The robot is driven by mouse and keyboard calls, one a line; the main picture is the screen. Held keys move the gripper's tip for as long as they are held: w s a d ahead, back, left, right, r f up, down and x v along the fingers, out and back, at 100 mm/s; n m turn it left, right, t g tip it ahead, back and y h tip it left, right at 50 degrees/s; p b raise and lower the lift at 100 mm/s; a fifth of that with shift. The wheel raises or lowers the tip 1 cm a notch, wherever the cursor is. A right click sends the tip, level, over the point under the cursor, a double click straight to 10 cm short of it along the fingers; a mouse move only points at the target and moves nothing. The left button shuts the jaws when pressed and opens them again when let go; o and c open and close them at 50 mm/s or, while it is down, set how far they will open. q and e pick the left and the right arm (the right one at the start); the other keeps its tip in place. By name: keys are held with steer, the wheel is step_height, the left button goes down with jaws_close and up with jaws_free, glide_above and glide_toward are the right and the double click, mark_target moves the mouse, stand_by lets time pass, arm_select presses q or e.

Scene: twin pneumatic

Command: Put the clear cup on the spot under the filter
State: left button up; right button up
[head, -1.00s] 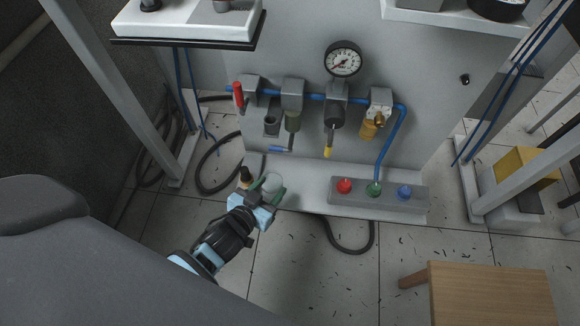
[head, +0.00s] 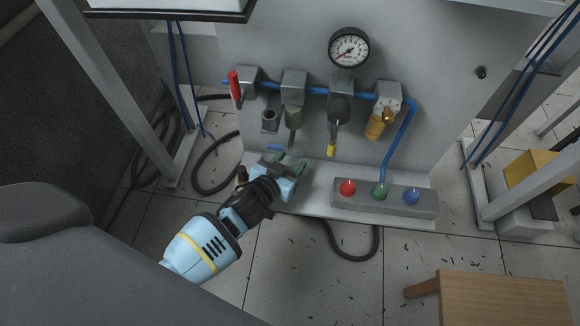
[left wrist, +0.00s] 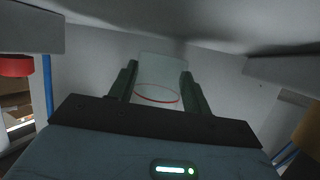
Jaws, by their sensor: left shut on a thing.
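My left gripper (head: 287,165) is shut on the clear cup (left wrist: 160,75), with one dark green finger on each side of it. In the left wrist view the cup is see-through, with a thin red ring near its lower end. In the head view the cup is hard to make out. I cannot tell which unit is the filter. The spot is not clearly visible. My right gripper is out of view.
A button box (head: 384,198) with red, green and blue buttons sits on the shelf, right of the gripper. A pressure gauge (head: 349,48) and blue tubing are above. A red handle (head: 235,85) is at left. A wooden stool (head: 500,298) stands at lower right.

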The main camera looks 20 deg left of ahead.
arm_select(q)
steer(key=shift+f+b, duration=0.4)
steer(key=shift+f, duration=0.45)
steer(key=shift+f, duration=0.1)
steer(key=o, duration=0.7)
steer(key=shift+f, duration=0.15)
steer(key=o, duration=0.4)
steer(key=shift+s+r, duration=0.15)
steer(key=shift+r, duration=0.15)
steer(key=p+v, duration=0.4)
steer(key=v, duration=0.6)
steer(key=shift+s+r+p, duration=0.1)
steer(key=shift+s+p, duration=0.05)
steer(key=shift+p, duration=0.25)
steer(key=shift+s+r, duration=0.15)
steer(key=shift+s, duration=0.5)
